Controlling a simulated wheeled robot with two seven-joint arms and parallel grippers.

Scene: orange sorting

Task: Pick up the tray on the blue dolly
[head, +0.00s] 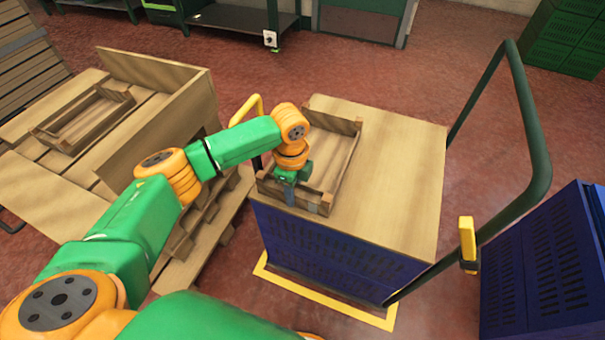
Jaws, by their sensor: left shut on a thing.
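The tray (349,168) is a small open wooden crate with low slatted sides. It lies on the left part of a wooden board (400,165) that tops the blue dolly load (325,250). The tray looks empty, though my arm hides part of its left side. My left gripper (289,196) points down at the tray's near end and is shut on its near wall. The tray appears to rest on the board; I cannot tell whether it is lifted at all. My right gripper is not in view.
A dark green dolly handle (538,140) with a yellow grip (467,240) rises at the right. Blue crates (540,265) stand at the far right. A pallet at the left holds another wooden tray (82,118) beside an upright panel (160,80). Red floor lies open behind.

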